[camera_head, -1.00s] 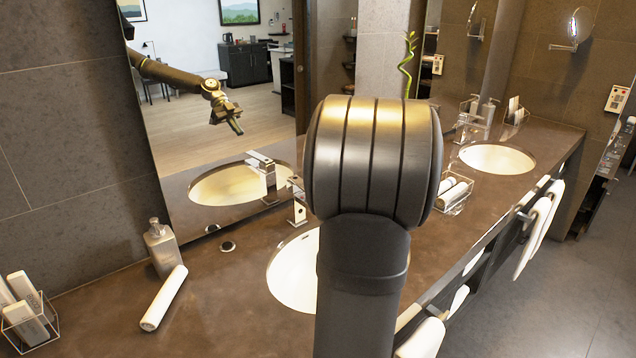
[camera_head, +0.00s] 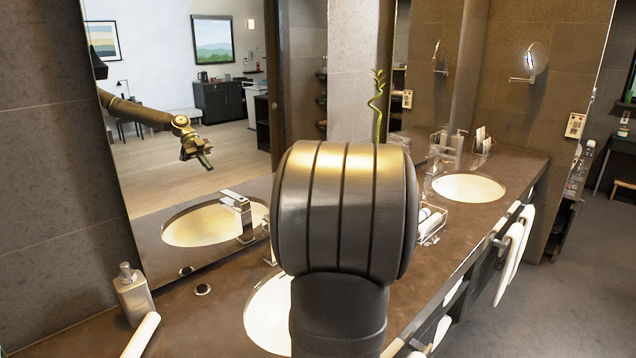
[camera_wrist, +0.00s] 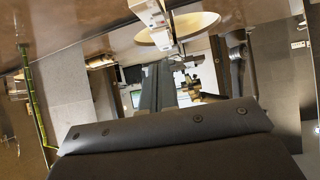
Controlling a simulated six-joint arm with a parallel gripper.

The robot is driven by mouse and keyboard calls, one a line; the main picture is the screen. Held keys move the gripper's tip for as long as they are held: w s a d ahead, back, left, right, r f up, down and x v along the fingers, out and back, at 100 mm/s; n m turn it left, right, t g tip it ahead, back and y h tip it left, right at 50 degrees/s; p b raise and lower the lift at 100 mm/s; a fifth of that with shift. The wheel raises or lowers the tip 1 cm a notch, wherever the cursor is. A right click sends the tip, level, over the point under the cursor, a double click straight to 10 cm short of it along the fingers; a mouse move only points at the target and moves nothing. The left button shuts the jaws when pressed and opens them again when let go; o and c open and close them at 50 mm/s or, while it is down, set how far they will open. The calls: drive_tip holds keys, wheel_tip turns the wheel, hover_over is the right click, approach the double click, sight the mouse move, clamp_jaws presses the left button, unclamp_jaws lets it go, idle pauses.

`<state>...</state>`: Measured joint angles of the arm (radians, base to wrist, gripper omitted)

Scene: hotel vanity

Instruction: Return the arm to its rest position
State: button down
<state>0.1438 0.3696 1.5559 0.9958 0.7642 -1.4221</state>
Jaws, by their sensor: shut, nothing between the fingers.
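My arm's large dark, rounded joint (camera_head: 345,215) fills the middle of the head view and hides part of the near sink. My gripper (camera_head: 206,162) shows in the head view only as a reflection in the mirror, held up in the air. It looks shut and empty. In the wrist view, a broad dark part of my own arm fills the bottom, and the room appears upside down.
The near sink (camera_head: 268,312) and far sink (camera_head: 468,187) are set in the brown counter (camera_head: 225,275). A soap dispenser (camera_head: 133,295) and a white cylinder (camera_head: 141,336) are at the lower left. A wire basket (camera_head: 432,222) stands between the sinks. Towels (camera_head: 514,250) hang along the front.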

drive_tip(key=x, duration=0.8)
drive_tip(key=shift+w+a+r, duration=0.1)
drive_tip(key=shift+w+a, duration=0.3)
drive_tip(key=shift+f, duration=0.5)
